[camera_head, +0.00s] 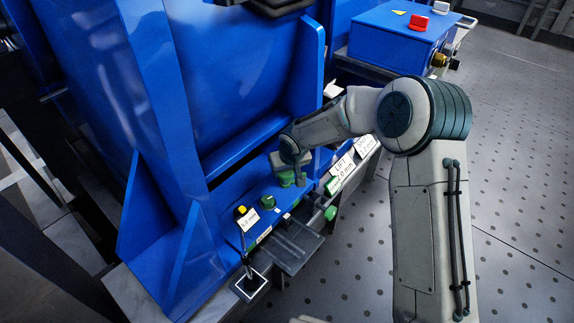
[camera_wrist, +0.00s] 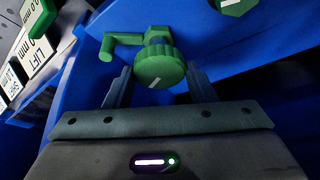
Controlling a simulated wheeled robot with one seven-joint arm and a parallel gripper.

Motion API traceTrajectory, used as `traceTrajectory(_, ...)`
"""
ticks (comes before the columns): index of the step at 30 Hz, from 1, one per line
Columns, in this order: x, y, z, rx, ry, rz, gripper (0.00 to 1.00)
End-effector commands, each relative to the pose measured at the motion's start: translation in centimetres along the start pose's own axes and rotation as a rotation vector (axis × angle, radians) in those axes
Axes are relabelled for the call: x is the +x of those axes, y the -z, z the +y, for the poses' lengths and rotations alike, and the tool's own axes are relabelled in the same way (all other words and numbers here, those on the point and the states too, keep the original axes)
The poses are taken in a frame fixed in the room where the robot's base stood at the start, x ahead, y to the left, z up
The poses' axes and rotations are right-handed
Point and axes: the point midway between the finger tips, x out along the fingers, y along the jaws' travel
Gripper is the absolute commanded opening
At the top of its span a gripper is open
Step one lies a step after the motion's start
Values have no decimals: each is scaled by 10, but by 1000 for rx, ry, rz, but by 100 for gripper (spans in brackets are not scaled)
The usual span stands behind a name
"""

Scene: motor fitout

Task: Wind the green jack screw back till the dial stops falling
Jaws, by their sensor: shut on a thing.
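The green jack screw shows in the wrist view as a ribbed round knob (camera_wrist: 158,67) with a white mark on its face and a side crank handle (camera_wrist: 120,42). My gripper (camera_wrist: 158,84) has a finger on each side of the knob and is shut on it. In the head view my gripper (camera_head: 288,168) reaches down over the green knob (camera_head: 287,180), which is partly hidden by it.
Another green knob (camera_head: 268,201) sits close to the left of my gripper. White cards (camera_head: 341,168) marked LIFT and mm stand to the right. The large blue housing (camera_head: 230,70) rises behind. A grey tray (camera_head: 292,247) lies in front; the floor at right is clear.

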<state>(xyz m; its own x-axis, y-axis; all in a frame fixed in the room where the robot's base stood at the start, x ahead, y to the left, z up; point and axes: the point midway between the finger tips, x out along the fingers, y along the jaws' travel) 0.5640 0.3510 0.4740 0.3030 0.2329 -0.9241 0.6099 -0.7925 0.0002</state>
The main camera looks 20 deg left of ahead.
Motion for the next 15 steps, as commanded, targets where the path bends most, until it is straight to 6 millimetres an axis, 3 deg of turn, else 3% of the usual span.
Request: traceTrajectory(15, -1, 0, -2, -225, 96, 1, 27)
